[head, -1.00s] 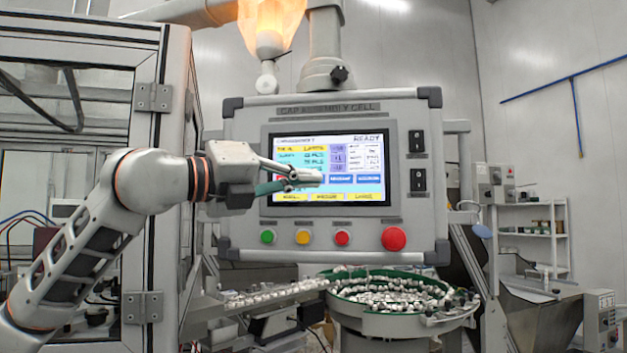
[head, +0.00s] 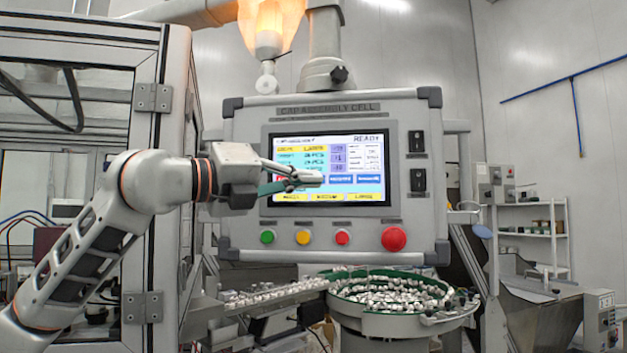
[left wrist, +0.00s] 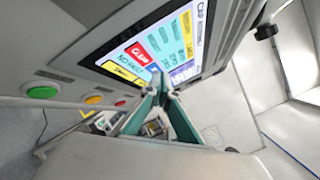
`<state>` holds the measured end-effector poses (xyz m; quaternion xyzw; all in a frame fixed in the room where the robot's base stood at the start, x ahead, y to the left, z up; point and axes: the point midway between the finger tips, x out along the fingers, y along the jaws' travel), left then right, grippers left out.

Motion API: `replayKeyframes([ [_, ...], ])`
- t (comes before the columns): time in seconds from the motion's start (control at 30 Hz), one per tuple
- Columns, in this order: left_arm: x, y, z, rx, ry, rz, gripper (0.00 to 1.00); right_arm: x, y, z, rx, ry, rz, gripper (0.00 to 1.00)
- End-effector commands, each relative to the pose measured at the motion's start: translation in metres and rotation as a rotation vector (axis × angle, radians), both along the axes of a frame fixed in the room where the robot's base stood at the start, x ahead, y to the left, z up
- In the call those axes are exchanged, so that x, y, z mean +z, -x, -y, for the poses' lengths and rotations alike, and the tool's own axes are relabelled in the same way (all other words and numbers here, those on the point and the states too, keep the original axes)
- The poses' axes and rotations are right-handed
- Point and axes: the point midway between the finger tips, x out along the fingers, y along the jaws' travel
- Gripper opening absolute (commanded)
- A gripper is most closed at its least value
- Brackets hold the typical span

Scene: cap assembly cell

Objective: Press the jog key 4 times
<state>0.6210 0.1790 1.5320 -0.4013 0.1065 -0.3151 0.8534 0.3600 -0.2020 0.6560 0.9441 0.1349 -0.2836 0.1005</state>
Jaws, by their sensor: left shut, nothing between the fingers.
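The control panel's lit screen (head: 360,150) carries coloured keys and a "READY" header. A row of keys runs across its lower part, with blue keys (head: 341,180) to the right of my fingers. I cannot read which key is the jog key; part of that row is hidden behind my fingers. My left gripper (head: 321,179) is shut and empty, its tips over the key row; whether they touch the glass I cannot tell. In the left wrist view the closed fingertips (left wrist: 164,88) are at the screen's edge, near a red key (left wrist: 140,55). My right gripper is not in view.
Below the screen are green (head: 268,237), yellow (head: 303,237) and red (head: 342,237) buttons and a large red button (head: 394,239). Two black switches (head: 417,180) sit on the right. A bowl feeder of caps (head: 400,309) stands below; a framed enclosure (head: 150,200) is at left.

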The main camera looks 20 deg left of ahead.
Motion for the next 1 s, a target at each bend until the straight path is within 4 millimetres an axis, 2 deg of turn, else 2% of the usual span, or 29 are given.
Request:
replayKeyframes([
  [0.37,0.000,0.000,0.000,0.001,0.000,0.000,0.00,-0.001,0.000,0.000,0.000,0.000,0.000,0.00],
  [0.7,-0.001,0.013,0.001,0.001,0.001,0.000,0.00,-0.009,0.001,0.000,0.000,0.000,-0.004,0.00],
  [1.0,0.000,0.014,0.001,0.001,0.000,0.000,0.00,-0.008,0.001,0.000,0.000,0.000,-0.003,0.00],
])
